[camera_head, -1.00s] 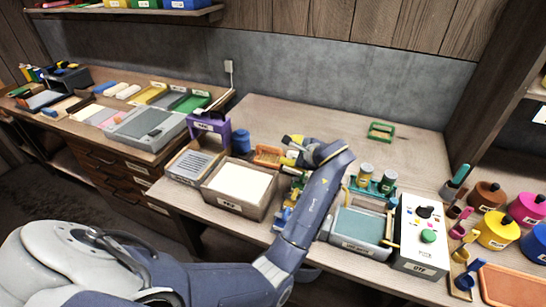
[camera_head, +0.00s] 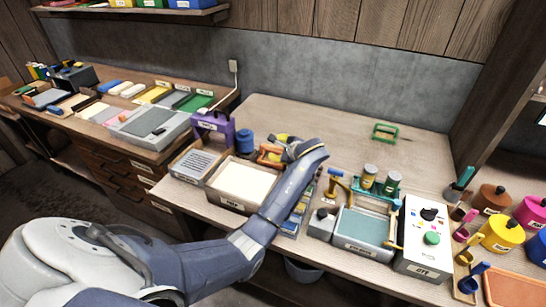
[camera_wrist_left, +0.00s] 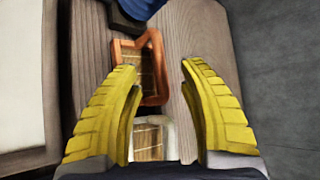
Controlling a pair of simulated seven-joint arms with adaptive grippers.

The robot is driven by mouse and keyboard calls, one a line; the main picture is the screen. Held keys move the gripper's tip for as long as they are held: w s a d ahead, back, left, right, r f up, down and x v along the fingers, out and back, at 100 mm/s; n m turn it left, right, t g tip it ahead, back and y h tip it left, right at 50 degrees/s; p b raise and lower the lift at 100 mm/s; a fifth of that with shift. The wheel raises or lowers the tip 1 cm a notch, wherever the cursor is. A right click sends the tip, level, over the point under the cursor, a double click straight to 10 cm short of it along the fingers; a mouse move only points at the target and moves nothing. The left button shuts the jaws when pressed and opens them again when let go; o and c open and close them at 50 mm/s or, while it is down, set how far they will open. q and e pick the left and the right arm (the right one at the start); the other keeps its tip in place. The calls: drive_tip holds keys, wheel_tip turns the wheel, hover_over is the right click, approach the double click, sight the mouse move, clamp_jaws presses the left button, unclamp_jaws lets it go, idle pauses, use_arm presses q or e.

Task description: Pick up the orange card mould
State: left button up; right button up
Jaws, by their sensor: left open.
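The orange card mould (camera_head: 268,155) is a small orange frame with a mesh, behind the white-filled tray in the head view, partly covered by my left gripper. In the left wrist view the orange card mould (camera_wrist_left: 161,72) lies ahead, near the fingertips and between their lines. My left gripper (camera_wrist_left: 157,70) is open, its two yellow ribbed fingers apart with nothing held. In the head view my left gripper (camera_head: 283,138) is over the table, right beside the mould. A pale frame with mesh (camera_wrist_left: 150,122) shows between the fingers. My right gripper is not in view.
A white-filled tray (camera_head: 213,188) stands in front of the mould. A blue jar (camera_head: 245,141) and a purple stand (camera_head: 211,128) are left of it. A green frame (camera_head: 385,132) lies at the back. The table's back middle is clear.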

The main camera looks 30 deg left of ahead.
sight(274, 147)
use_arm(q)
drive_tip(key=shift+x, duration=1.95)
drive_tip(key=shift+o, duration=0.2)
clamp_jaws()
